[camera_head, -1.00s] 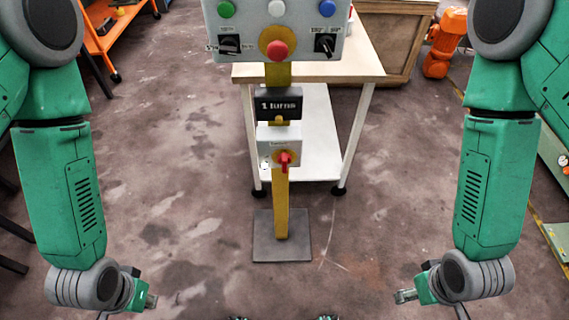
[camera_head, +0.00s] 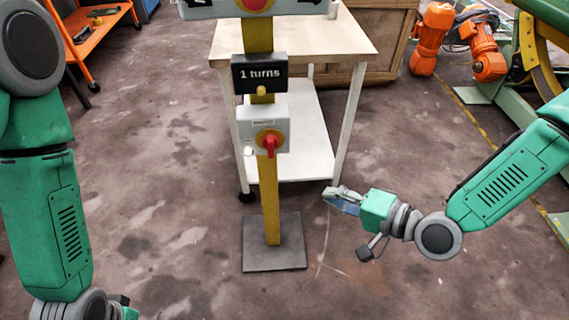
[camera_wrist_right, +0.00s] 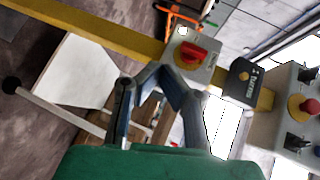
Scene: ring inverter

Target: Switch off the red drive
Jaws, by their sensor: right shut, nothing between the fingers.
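The red rotary handle (camera_head: 270,145) sits on a yellow disc on a grey switch box (camera_head: 248,135), low on a yellow post. In the head view the handle points up and down. The handle also shows in the right wrist view (camera_wrist_right: 192,53), just beyond the fingers. A black display (camera_head: 259,73) above the box reads "1 turns". My right gripper (camera_head: 328,194) is shut and empty, to the right of the post and lower than the handle in the head view. It also shows in the right wrist view (camera_wrist_right: 150,72). My left gripper (camera_head: 125,305) shows only partly at the bottom left; its fingers are hidden.
A grey control panel (camera_head: 210,9) with a red button is cut off at the top. The post stands on a dark base plate (camera_head: 284,257). Open floor lies around the post.

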